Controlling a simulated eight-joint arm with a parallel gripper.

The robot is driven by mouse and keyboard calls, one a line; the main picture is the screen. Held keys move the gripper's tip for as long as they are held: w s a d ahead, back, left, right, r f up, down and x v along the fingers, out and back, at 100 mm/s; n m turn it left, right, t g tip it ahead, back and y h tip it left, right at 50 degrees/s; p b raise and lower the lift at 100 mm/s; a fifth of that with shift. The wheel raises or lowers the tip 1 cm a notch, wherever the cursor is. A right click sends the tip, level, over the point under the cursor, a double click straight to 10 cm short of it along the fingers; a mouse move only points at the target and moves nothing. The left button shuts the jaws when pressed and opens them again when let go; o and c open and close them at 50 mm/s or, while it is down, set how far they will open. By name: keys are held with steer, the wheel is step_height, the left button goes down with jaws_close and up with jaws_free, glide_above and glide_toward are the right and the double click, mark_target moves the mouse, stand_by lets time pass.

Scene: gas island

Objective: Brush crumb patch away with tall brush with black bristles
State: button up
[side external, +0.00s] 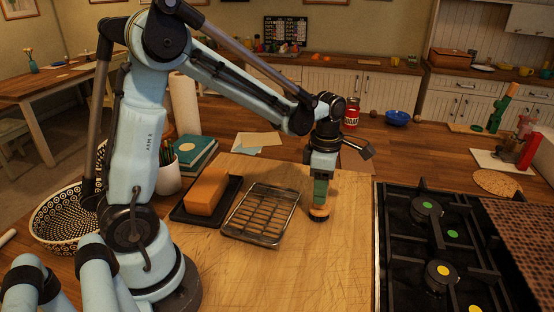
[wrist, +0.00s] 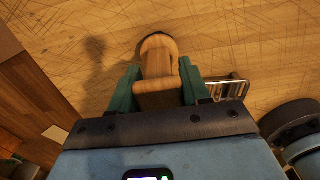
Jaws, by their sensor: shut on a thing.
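A brush with a wooden handle and head (side external: 319,211) is held upright in my gripper (side external: 321,190), with its dark lower edge at or just above the wooden board (side external: 290,265). I cannot tell whether it touches the board. In the wrist view, the green fingers of my gripper (wrist: 157,82) are shut on the wooden brush (wrist: 158,56), one on each side. The bristles are mostly hidden under the head. I cannot make out the crumb patch in either view.
A wire rack (side external: 262,213) stands just left of the brush. Beyond it an orange-brown loaf (side external: 207,190) sits on a dark tray (side external: 183,213). A black gas hob (side external: 405,245) is to the right. The front of the board is clear.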

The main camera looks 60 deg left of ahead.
steer(key=shift+s+d, duration=3.95)
steer(key=shift+s, duration=0.05)
step_height(320, 180, up, 6)
steer(key=w+a+r+m, duration=0.1)
steer(key=a+r+m, duration=0.1)
steer(key=m, duration=1.1)
steer(key=w+a+r+m, duration=0.1)
steer(key=r+m, duration=0.3)
steer(key=m, duration=1)
steer(key=shift+a, duration=0.6)
